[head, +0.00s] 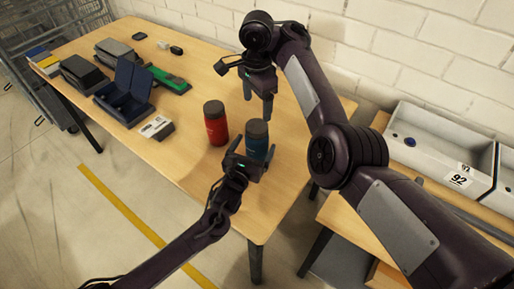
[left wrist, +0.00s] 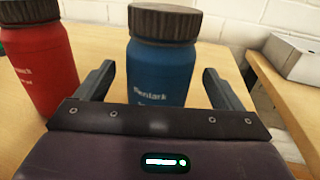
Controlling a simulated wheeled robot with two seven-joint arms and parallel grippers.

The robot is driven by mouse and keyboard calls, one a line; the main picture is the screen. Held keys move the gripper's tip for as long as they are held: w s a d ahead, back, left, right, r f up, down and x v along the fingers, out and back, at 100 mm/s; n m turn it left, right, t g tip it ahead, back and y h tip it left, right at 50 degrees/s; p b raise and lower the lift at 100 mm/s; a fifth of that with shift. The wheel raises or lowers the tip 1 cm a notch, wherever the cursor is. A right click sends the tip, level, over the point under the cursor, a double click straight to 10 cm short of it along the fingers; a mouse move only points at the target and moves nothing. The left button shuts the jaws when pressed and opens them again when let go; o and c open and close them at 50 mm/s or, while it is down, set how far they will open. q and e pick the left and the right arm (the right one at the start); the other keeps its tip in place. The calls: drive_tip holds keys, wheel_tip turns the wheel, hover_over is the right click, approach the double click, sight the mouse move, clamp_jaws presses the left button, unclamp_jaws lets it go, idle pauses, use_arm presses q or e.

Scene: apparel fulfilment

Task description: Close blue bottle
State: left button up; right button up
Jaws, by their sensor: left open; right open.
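The blue bottle (head: 256,144) stands upright near the table's front right corner, with a dark ribbed cap (left wrist: 165,22) sitting on its top. My left gripper (head: 252,149) is open, with one finger on each side of the bottle. In the left wrist view the bottle body (left wrist: 160,72) shows between the spread fingers, with gaps on both sides. My right gripper (head: 257,104) is open and points down, empty, just behind and above the bottle. Whether the cap is tight cannot be told.
A red bottle (head: 215,126) with a dark cap stands close on the left. An open dark blue case (head: 126,93), a green item (head: 168,80) and a small card box (head: 156,128) lie farther left on the table (head: 190,170). Grey bins (head: 430,150) stand at the right.

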use_arm(q)
drive_tip(key=shift+x, duration=1)
